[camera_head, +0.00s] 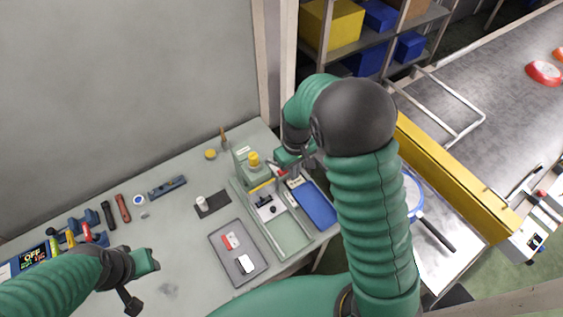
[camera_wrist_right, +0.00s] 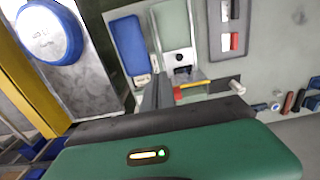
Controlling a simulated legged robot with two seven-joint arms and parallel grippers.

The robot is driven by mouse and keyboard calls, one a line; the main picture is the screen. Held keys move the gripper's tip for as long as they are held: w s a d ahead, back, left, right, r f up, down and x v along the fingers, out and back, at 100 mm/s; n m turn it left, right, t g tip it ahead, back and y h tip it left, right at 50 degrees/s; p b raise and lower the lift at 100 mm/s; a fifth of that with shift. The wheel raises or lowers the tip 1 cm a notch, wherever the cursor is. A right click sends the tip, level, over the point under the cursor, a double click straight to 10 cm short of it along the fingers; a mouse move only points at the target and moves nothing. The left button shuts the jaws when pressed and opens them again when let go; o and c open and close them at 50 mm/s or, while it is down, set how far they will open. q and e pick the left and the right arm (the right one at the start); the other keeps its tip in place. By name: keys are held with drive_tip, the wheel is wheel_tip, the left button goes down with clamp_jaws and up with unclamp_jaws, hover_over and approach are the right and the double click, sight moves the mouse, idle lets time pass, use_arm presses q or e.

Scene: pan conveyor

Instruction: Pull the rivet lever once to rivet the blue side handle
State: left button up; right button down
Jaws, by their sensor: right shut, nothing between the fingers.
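The green-grey rivet station (camera_head: 286,233), with a yellow knob (camera_head: 254,159) on top, stands on the workbench. A yellow bar with a red end, seemingly the rivet lever (camera_wrist_right: 192,90), shows in the wrist view. My right gripper (camera_head: 284,165) is beside the top of the station, close to the lever; its fingers (camera_wrist_right: 157,94) are shut and empty. Whether they touch the lever I cannot tell. A blue pan (camera_wrist_right: 47,32) lies right of the station, partly behind my right arm in the head view. I cannot pick out its side handle. My left gripper (camera_head: 140,279) is over the bench's left front; its jaws are unclear.
A blue tray (camera_head: 316,207) lies at the station's right. Tools, including a red one (camera_head: 123,208), lie on the left. A yellow rail (camera_head: 455,180) and the conveyor (camera_head: 510,75) are on the right.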

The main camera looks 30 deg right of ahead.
wheel_tip(320, 180, up, 9)
drive_tip(key=p, duration=0.6)
drive_tip(key=shift+s+p, duration=0.35)
drive_tip(key=shift+s, duration=0.1)
drive_tip(key=shift+f, duration=0.1)
drive_tip(key=s+a+f+t+b, duration=0.1)
drive_tip(key=s+a+f+b, duration=0.1)
drive_tip(key=s+f+b, duration=0.3)
drive_tip(key=s+a+f+m+t+b, duration=0.1)
drive_tip(key=s+a+f+b, duration=0.2)
drive_tip(key=f+b, duration=0.8)
drive_tip(key=s+b, duration=0.2)
drive_tip(key=b, duration=0.2)
drive_tip(key=shift+s+f+m+t, duration=0.2)
drive_tip(key=shift+s+m+t, duration=0.05)
drive_tip(key=shift+m+t, duration=0.05)
